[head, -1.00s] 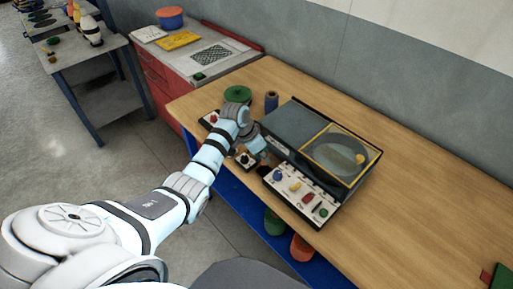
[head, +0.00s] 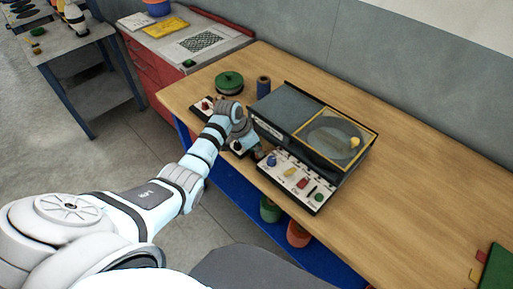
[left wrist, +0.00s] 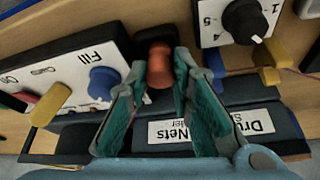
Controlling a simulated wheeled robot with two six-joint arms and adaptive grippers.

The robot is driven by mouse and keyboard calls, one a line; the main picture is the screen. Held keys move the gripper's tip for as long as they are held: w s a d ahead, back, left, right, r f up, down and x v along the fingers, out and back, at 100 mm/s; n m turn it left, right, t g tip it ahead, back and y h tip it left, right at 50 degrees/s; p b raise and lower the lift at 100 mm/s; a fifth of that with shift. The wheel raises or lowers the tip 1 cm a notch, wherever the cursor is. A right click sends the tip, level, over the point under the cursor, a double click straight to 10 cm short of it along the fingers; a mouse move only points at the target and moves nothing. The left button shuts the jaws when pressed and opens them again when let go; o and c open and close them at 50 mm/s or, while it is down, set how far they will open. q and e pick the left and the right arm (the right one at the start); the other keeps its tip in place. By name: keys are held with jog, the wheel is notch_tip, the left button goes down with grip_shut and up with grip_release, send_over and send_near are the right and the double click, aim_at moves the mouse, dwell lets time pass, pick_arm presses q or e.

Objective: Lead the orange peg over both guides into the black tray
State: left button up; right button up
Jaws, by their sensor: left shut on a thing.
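My left gripper (left wrist: 158,85) has teal fingers, shut on the orange peg (left wrist: 160,62), a rounded orange-brown piece between its fingertips. In the head view the left gripper (head: 252,146) is at the near left corner of the grey machine, between the white knob panel and the black dial box. The peg is too small there to make out. In the left wrist view a blue post (left wrist: 216,64) and a yellow post (left wrist: 268,62) stand right of the peg; I cannot tell whether they are the guides. I cannot make out the black tray. My right gripper is out of view.
The white "Fill" panel (left wrist: 48,72) has blue, yellow and red knobs close left of the fingers. The dial box (left wrist: 232,22) is close right. The grey machine (head: 290,104) stands behind. A green spool (head: 229,80) and blue spool (head: 263,88) stand farther back.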

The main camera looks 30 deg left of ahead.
pick_arm(q)
jog(key=shift+f, duration=0.15)
dwell(0.6)
jog(key=o, duration=0.9)
jog(key=v, duration=1.2)
